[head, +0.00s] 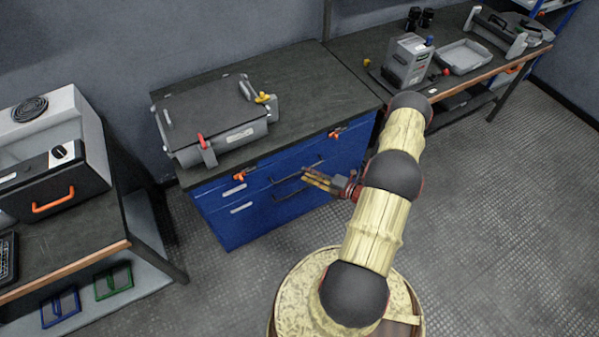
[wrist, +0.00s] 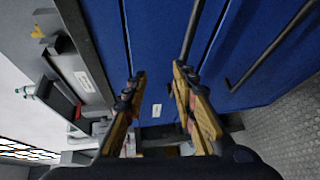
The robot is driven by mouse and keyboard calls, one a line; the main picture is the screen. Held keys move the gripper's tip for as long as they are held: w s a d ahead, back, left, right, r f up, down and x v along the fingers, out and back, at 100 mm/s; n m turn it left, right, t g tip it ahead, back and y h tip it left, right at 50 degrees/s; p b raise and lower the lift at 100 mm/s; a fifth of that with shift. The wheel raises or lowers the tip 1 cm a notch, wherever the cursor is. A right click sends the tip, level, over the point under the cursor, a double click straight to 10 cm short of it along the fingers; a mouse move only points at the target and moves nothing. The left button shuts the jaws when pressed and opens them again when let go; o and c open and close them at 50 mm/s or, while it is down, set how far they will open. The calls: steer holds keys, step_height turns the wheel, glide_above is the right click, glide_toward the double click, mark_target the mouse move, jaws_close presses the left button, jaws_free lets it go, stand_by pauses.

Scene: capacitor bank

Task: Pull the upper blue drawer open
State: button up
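The blue drawer cabinet (head: 235,215) stands under a dark worktop. The upper blue drawer (head: 265,177) looks closed and has a dark bar handle (head: 298,168). In the wrist view this handle (wrist: 190,30) runs down towards my right fingertip. A lower dark handle (head: 290,192) is partly behind my gripper; it also shows in the wrist view (wrist: 265,50). My gripper (head: 306,175) is in front of the drawer fronts, near the handles. In the wrist view its fingers (wrist: 160,76) are apart with nothing between them. I cannot tell whether the right finger touches the upper handle.
A grey case (head: 215,120) with red and yellow latches sits on the worktop. A bench with a grey machine (head: 55,150) stands at left. Another bench (head: 455,85) stands at right. Open floor (head: 480,220) lies to the right.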

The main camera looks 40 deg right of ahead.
mark_target(299, 172)
steer(key=w+f+m+b, duration=0.1)
steer(key=w+f, duration=0.1)
steer(key=w+f+m+h+b, duration=0.1)
steer(key=w+f, duration=0.1)
steer(key=w, duration=0.1)
steer(key=shift+w+f+h, duration=0.3)
steer(key=shift+w, duration=0.05)
stand_by(0.3)
jaws_close()
stand_by(0.8)
